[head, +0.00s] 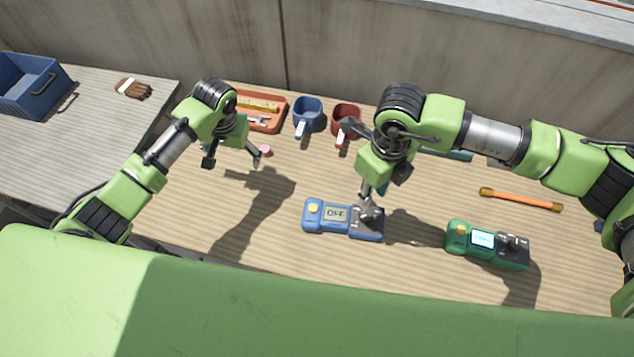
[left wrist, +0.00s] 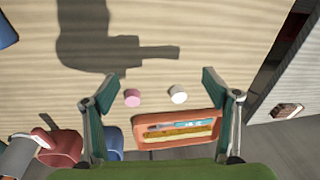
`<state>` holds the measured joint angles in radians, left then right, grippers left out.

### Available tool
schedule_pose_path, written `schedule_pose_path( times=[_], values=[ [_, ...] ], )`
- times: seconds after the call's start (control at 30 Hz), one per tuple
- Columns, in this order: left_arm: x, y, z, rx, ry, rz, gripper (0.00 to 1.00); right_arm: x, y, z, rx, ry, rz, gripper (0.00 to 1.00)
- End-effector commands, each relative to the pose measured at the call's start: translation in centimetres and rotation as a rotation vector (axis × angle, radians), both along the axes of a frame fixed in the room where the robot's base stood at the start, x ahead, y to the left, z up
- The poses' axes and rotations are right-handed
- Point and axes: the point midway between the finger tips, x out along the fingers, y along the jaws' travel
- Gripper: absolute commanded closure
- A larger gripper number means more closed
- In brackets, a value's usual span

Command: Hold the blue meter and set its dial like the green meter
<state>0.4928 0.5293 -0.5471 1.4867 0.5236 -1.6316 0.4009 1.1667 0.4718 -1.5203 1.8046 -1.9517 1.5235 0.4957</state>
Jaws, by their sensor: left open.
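The blue meter (head: 312,224) lies on the table in the middle of the head view. Its screen seems to read OFF, and a yellow button sits at its left end. My right gripper (head: 370,207) is down at the meter's dark right part and hides the dial there. I cannot tell whether its fingers are closed on anything. The green meter (head: 456,242) lies to the right with a lit, pale screen too small to read; its dark dial end faces right. My left gripper (head: 231,159) is open and empty above the table, left of the blue meter.
Behind are an orange tray (head: 283,108) with tools, a blue mug (head: 307,113) and a red mug (head: 343,122). A pink cap (left wrist: 132,98) and a white cap (left wrist: 179,94) lie near the tray. An orange rod (head: 520,200) lies right. Table between left gripper and blue meter is clear.

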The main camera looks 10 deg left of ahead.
Motion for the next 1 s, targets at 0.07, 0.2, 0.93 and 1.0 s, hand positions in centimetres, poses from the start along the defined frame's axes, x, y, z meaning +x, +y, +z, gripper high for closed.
schedule_pose_path(
  times=[0.07, 0.2, 0.93, 1.0],
  values=[
    [-0.6, -4.9, 1.2, -0.019, 0.035, -0.227, 0.21, 0.0, 0.0, 0.0, 0.000, 0.000, 0.000, 0.72],
    [-2.8, -12.6, 3.4, -0.037, 0.093, -0.661, 0.21, 0.0, 0.0, 0.0, 0.000, 0.000, 0.000, 0.72],
    [-9.9, -23.8, 5.5, -0.017, 0.187, -1.563, 0.21, 0.0, 0.0, 0.0, 0.000, 0.000, 0.000, 0.72],
    [-9.9, -23.8, 4.1, -0.019, 0.188, -1.563, 0.21, 0.0, 0.0, 0.0, 0.000, 0.000, 0.000, 0.72]
  ],
)
